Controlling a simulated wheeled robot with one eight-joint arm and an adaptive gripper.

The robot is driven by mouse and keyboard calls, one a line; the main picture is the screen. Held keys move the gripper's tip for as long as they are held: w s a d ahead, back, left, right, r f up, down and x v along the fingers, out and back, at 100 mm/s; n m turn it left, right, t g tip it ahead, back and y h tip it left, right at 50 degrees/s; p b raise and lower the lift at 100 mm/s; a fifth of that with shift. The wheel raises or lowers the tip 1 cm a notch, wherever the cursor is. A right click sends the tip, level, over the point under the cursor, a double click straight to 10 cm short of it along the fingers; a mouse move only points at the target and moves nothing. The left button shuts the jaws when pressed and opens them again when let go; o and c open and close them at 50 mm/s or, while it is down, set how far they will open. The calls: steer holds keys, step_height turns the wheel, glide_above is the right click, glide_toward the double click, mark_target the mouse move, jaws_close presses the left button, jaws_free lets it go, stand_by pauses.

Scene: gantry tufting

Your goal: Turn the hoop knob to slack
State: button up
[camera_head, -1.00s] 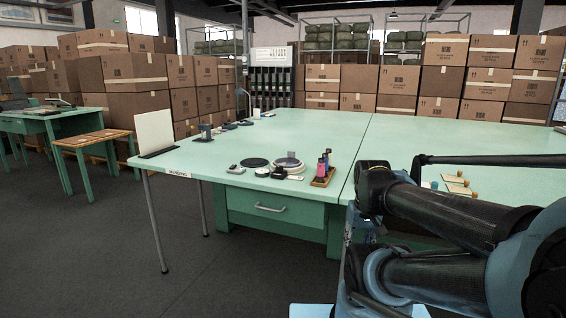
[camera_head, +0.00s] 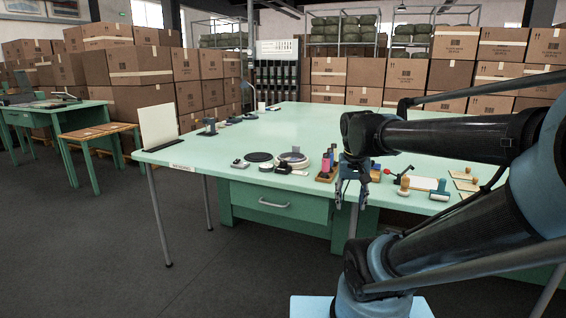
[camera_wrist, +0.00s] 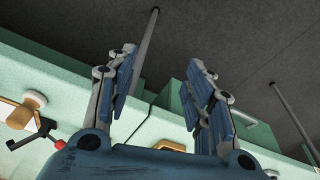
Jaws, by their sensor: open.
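My gripper (camera_head: 350,200) hangs pointing down in front of the table's near edge, and it is open and empty. In the wrist view my gripper (camera_wrist: 160,62) has its two blue fingers spread apart over the table edge and dark floor. A round pale ring-like item (camera_head: 293,158), possibly the hoop, lies on the green table left of my gripper. I cannot tell which part is the hoop knob.
The green table (camera_head: 290,125) has a wide clear middle. A black disc (camera_head: 259,157), a tray of coloured bottles (camera_head: 326,172) and wooden-knobbed stamps (camera_head: 441,188) stand along its near edge. A drawer (camera_head: 270,202) is below. Stacked cartons (camera_head: 140,66) line the back.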

steer(key=w+a+r, duration=0.4)
steer(key=w+r, duration=0.3)
steer(key=w, duration=0.1)
step_height(320, 180, up, 9)
steer(key=m+t+h, duration=0.1)
steer(key=m+t, duration=0.1)
steer(key=m, duration=0.2)
glide_above(283, 162)
steer(key=s+a, duration=0.3)
steer(key=s, duration=0.3)
steer(key=x, duration=1.6)
steer(key=shift+d+f, duration=0.35)
steer(key=shift+d, duration=0.05)
steer(key=shift+c, duration=0.4)
steer(key=shift+s, duration=0.1)
steer(key=c, duration=1)
